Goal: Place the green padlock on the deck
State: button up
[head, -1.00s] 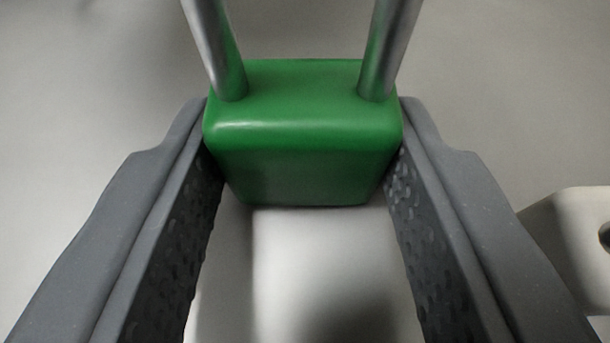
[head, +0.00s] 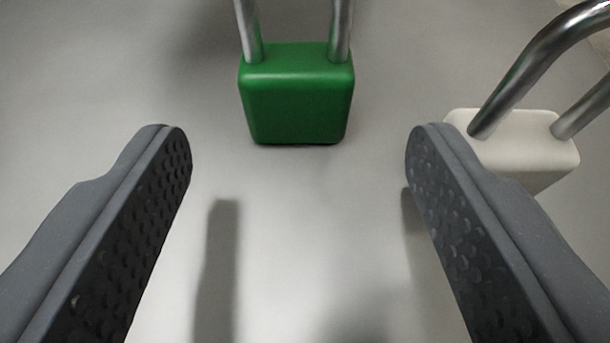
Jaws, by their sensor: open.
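The green padlock (head: 297,98) stands upright on the grey deck (head: 290,240), with its steel shackle pointing up and running out of the top of the picture. My gripper (head: 298,150) is wide open and empty. Its two dark fingers with dimpled pads lie on either side, nearer to me than the padlock. The padlock sits ahead of the fingertips, in line with the gap between them, and neither finger touches it.
A white padlock (head: 530,150) with a steel shackle stands at the right, just beyond the right finger, which partly covers it. The deck to the left and between the fingers is clear.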

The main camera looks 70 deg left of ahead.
jog(key=p+v, duration=0.1)
jog(key=v, duration=0.6)
jog(key=shift+s, duration=0.1)
jog(key=w+d+r+m+t+h, duration=0.1)
jog(key=w+d+r+t+h, duration=0.15)
jog(key=w+d+r, duration=0.35)
jog(key=w+d+r+m+t+h, duration=0.1)
jog(key=w+d+r+t+h, duration=0.2)
jog(key=w+r, duration=0.5)
jog(key=w+d+r+m+t+h, duration=0.1)
jog(key=w+d+r+m+h, duration=0.1)
jog(key=d+r, duration=0.6)
jog(key=w+d+r+m+t+h, duration=0.1)
jog(key=d+r+t, duration=0.15)
jog(key=r, duration=0.85)
jog(key=s+d+r+m+h, duration=0.2)
jog(key=s+d+r, duration=0.15)
jog(key=r, duration=0.55)
jog(key=s+d+r+m+h, duration=0.25)
jog(key=d+r, duration=0.25)
jog(key=r, duration=0.4)
jog(key=s+d+r+m+t, duration=0.1)
jog(key=s+r+m, duration=0.3)
jog(key=s+r, duration=1.3)
jog(key=shift+s+d+r, duration=0.25)
jog(key=shift+s+d, duration=0.05)
jog(key=shift+s, duration=0.3)
